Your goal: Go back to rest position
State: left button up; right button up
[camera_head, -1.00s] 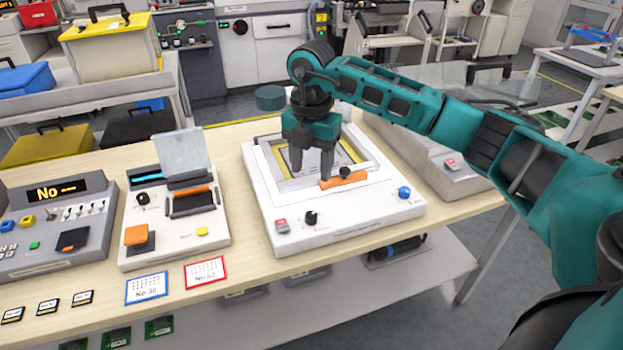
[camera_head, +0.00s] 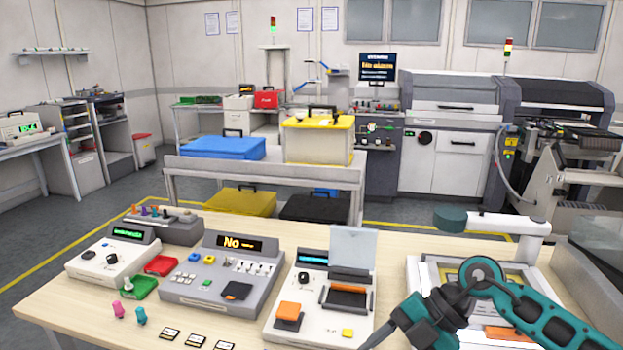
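My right arm comes in from the lower right, in front of the white frame device (camera_head: 420,270) at the right of the bench. My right gripper (camera_head: 382,335) points down and left near the bottom edge, beside the white device with the raised clear lid (camera_head: 353,248). Its fingertips are partly cut off, so its opening cannot be told. No held thing shows. My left gripper is not in view.
The wooden bench (camera_head: 60,307) also bears a grey device with a "No" display (camera_head: 212,290), a white device with a green display (camera_head: 92,262), pegs and small cards. A trolley (camera_head: 180,174) with coloured cases stands behind. Machines line the back wall.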

jog(key=s+a+r+m+t+y, duration=0.2)
jog(key=a+r+m+t+y, duration=0.4)
jog(key=a+y, duration=0.35)
jog(key=s+d+f+m+t+h, duration=0.2)
jog(key=d+f+m+t+h, duration=0.4)
jog(key=f+m, duration=0.25)
jog(key=s+d+f+m+t+h, duration=0.2)
jog(key=d+f+m+t+h, duration=0.2)
jog(key=d+f+m+h, duration=0.35)
jog(key=s+d+f+m+g+h, duration=0.1)
jog(key=s+f+m+g+h, duration=0.1)
jog(key=s+f, duration=0.5)
jog(key=shift+s+d+f+m+g+h, duration=0.35)
jog(key=shift+f+m+g, duration=0.35)
jog(key=shift+m+g, duration=0.3)
jog(key=shift+a, duration=0.1)
